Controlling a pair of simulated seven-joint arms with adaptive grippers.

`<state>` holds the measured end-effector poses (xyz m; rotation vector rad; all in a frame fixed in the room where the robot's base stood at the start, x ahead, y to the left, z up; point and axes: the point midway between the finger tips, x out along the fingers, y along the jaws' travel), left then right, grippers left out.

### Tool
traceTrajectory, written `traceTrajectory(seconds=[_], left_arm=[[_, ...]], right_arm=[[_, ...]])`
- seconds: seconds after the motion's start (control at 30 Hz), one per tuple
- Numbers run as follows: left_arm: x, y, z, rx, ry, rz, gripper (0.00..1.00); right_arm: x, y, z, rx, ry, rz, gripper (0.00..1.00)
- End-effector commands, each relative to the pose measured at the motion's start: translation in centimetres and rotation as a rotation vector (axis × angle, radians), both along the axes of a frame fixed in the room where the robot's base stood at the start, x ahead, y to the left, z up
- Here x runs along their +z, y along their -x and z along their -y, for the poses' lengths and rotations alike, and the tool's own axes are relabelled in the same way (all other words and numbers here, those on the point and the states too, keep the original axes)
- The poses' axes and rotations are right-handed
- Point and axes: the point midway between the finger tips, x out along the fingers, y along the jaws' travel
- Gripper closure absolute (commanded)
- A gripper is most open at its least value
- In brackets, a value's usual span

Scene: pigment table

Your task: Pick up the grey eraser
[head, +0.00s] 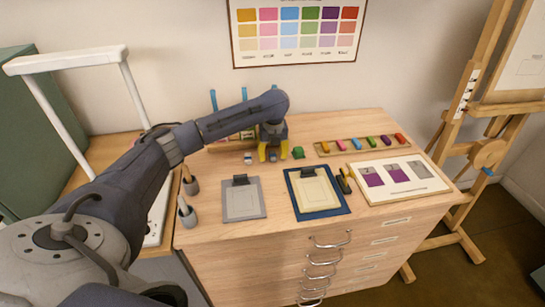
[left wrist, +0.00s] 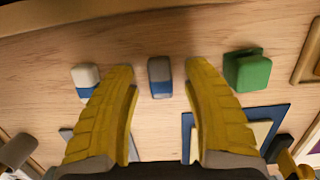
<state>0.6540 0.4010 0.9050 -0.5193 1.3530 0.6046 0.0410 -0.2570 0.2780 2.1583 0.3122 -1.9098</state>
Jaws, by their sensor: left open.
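The grey eraser (left wrist: 160,77), with a blue sleeve, lies on the wooden table top. In the left wrist view it is in the gap between my yellow fingertips, with clear space on both sides. My left gripper (left wrist: 160,75) is open and points down above it, empty. In the head view the left gripper (head: 272,153) is over the back part of the table, and its fingers largely hide the grey eraser. A white eraser with a blue sleeve (left wrist: 86,80) lies left of the grey one. A green block (left wrist: 247,70) lies to its right. My right gripper is not in view.
A grey clipboard (head: 242,202) and a blue board with cream paper (head: 318,193) lie in front. A wooden tray of coloured sticks (head: 364,146) and a swatch board (head: 402,180) are to the right.

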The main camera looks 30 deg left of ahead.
Motion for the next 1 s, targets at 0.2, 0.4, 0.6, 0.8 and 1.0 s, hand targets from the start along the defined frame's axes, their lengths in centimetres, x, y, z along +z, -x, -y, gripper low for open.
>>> traceTrajectory(seconds=[0.2,0.4,0.6,0.8,1.0], left_arm=[[-0.37,-0.08,-0.02,-0.001,0.000,0.001,0.51],[-0.36,-0.08,-0.03,0.000,0.000,0.001,0.57],[-0.35,-0.07,-0.03,0.000,0.000,0.001,0.80],[-0.35,-0.07,-0.04,0.000,0.000,0.001,1.00],[-0.35,-0.07,-0.04,0.000,0.000,0.001,1.00]], right_arm=[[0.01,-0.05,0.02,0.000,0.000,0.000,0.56],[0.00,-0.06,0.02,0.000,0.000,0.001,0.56],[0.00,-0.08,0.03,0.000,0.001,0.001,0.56],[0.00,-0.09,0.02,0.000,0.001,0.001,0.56],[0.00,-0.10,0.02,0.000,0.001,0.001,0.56]])
